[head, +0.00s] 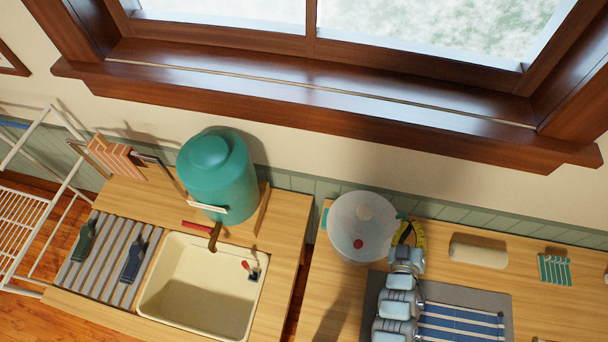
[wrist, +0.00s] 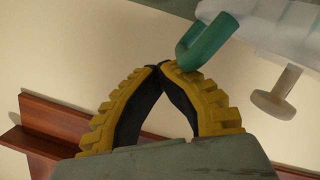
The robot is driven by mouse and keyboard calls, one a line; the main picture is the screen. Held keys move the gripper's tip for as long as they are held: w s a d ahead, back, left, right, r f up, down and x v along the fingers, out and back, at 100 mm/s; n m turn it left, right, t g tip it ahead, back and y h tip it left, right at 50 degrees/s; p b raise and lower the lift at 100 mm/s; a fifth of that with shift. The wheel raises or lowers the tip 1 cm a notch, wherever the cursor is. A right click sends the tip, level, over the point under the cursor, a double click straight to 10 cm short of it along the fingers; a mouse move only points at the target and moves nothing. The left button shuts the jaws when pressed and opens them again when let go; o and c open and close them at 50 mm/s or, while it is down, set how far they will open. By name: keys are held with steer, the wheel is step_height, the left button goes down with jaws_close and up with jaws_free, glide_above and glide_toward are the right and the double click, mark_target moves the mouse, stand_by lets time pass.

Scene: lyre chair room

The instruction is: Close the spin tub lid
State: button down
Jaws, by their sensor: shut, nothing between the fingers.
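The spin tub (head: 352,252) stands on the right-hand counter in the head view, with a round translucent top. A red spot and a paler spot show on it, and teal parts are at its sides. I cannot tell how far its lid is open. My gripper (head: 407,226) is beside the tub's right edge, its yellow fingers shut and empty. In the wrist view, the fingertips of my gripper (wrist: 157,67) meet. A teal hooked handle (wrist: 208,42) overlaps the right finger; contact is unclear. A translucent part (wrist: 275,30) with a pale knob (wrist: 278,92) is to the right.
A teal barrel (head: 217,175) stands behind a cream sink (head: 203,285) on the left-hand counter. A beige roll (head: 479,254) and a small teal striped item (head: 555,269) lie right of my arm. A blue striped cloth (head: 460,325) lies in front. The window sill runs behind.

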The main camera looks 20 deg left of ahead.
steer(key=shift+s+d+f, duration=0.2)
steer(key=shift+d+f, duration=0.1)
steer(key=shift+f, duration=0.15)
steer(key=s+d+r+p, duration=0.1)
steer(key=s+r+p, duration=0.1)
steer(key=s+r, duration=0.5)
steer(key=shift+s+d, duration=0.35)
steer(key=shift+s, duration=0.75)
steer(key=shift+r, duration=0.1)
